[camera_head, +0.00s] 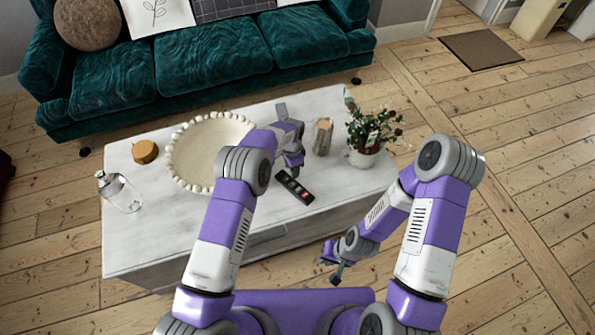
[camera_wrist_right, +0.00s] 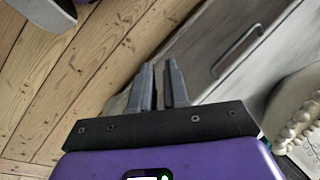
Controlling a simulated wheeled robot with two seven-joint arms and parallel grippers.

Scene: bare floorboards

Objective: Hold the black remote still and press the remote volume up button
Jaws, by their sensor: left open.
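The black remote (camera_head: 294,187) lies on the white table (camera_head: 340,187), near its front edge. It has a red mark and light marks; I cannot make out the volume up button. My left gripper (camera_head: 290,140) is open over the table, just behind the remote, with nothing seen in it. Whether it touches the remote is unclear. My right gripper (camera_head: 333,268) is low in front of the table, apart from the remote. In the right wrist view (camera_wrist_right: 160,85) its fingers have a narrow empty gap between them, before the drawer front and floorboards. The remote is not in that view.
On the table are a beaded cream bowl (camera_head: 222,135), an orange-brown round box (camera_head: 145,152), a glass jar (camera_head: 118,190) lying at the left, a wooden-looking holder (camera_head: 322,136) and a potted plant (camera_head: 364,158). A green sofa (camera_head: 210,55) stands behind.

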